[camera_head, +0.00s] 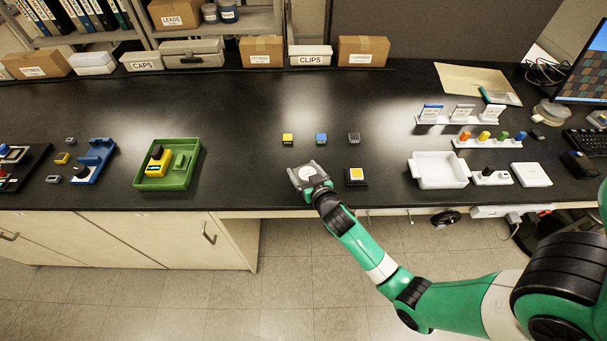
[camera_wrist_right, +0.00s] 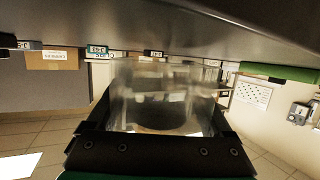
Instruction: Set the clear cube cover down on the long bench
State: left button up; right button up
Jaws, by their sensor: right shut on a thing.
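My right gripper (camera_head: 305,172) is over the front part of the long black bench (camera_head: 240,120), left of a small black base with a yellow square (camera_head: 355,177). In the right wrist view the gripper (camera_wrist_right: 160,112) is shut on the clear cube cover (camera_wrist_right: 165,90), a see-through box between its two dark fingers. The bench top (camera_wrist_right: 200,22) fills the upper part of that view. The cover is hard to make out in the head view. I cannot tell whether it touches the bench. My left gripper is not in view.
Yellow (camera_head: 288,139), blue (camera_head: 321,138) and dark (camera_head: 354,138) small blocks stand behind the gripper. A green tray (camera_head: 192,165) is to the left, a white tray (camera_head: 438,183) to the right. Bench between green tray and gripper is clear. Boxes line the back.

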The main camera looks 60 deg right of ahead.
jog(key=shift+f, duration=0.5)
jog(key=shift+f, duration=0.2)
jog(key=o, duration=1.1)
jog(key=shift+r, duration=0.1)
jog(key=shift+r, duration=0.3)
jog(key=p+v, duration=0.1)
jog(key=v, duration=1.1)
jog(key=shift+f, duration=0.15)
